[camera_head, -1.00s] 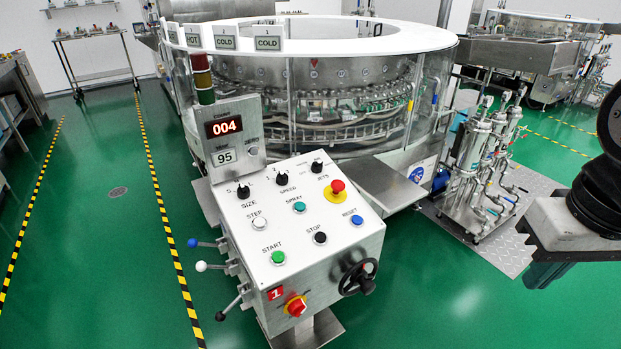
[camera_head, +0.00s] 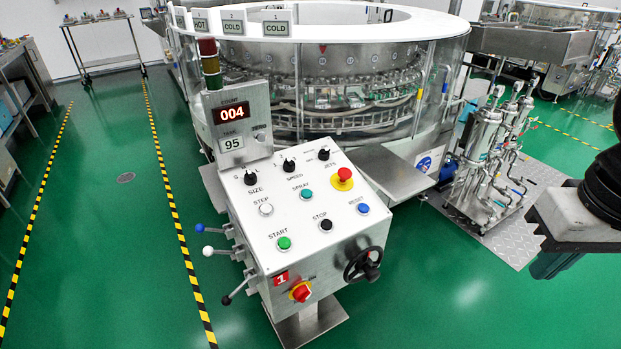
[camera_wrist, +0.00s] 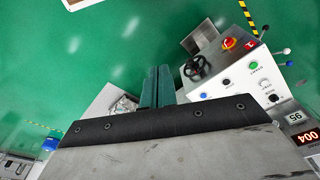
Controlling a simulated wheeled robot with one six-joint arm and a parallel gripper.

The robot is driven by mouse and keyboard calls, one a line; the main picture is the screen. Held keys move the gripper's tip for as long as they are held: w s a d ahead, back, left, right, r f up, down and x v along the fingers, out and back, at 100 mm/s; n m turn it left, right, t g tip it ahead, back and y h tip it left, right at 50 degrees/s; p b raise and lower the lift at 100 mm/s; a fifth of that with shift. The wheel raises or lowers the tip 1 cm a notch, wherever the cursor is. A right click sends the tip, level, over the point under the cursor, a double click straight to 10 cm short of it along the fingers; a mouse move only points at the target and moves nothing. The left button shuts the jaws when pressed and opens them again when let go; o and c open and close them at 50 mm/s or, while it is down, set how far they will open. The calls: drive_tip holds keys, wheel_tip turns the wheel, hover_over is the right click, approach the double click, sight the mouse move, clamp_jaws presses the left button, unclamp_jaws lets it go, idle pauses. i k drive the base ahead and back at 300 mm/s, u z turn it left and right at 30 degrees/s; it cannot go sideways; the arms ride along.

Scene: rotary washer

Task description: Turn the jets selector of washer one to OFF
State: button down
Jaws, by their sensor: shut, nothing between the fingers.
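Washer one's control panel (camera_head: 300,235) stands in the middle of the head view, marked with a red number 1 plate. The jets selector (camera_head: 324,154) is a black knob at the top right of the panel, above the red emergency button; its exact pointer direction is too small to tell. My gripper (camera_head: 552,264) is at the right edge, well to the right of the panel and apart from it. In the wrist view my gripper (camera_wrist: 158,85) is shut and empty. That view shows part of the panel (camera_wrist: 240,85) at the right; the jets selector is not visible there.
A handwheel (camera_head: 362,265) and a red rotary switch (camera_head: 300,291) are on the panel's front. Levers (camera_head: 208,250) stick out on its left side. The round washer (camera_head: 330,90) stands behind. Filter housings (camera_head: 487,150) stand on a metal plate at right. Green floor is clear in front.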

sight(323, 154)
drive_tip(key=u, duration=0.55)
drive_tip(key=k, duration=0.65)
drive_tip(key=u, duration=1.15)
drive_tip(key=i, duration=1.2)
drive_tip(key=z, duration=0.8)
drive_tip(key=i, duration=0.4)
drive_tip(key=z, duration=0.4)
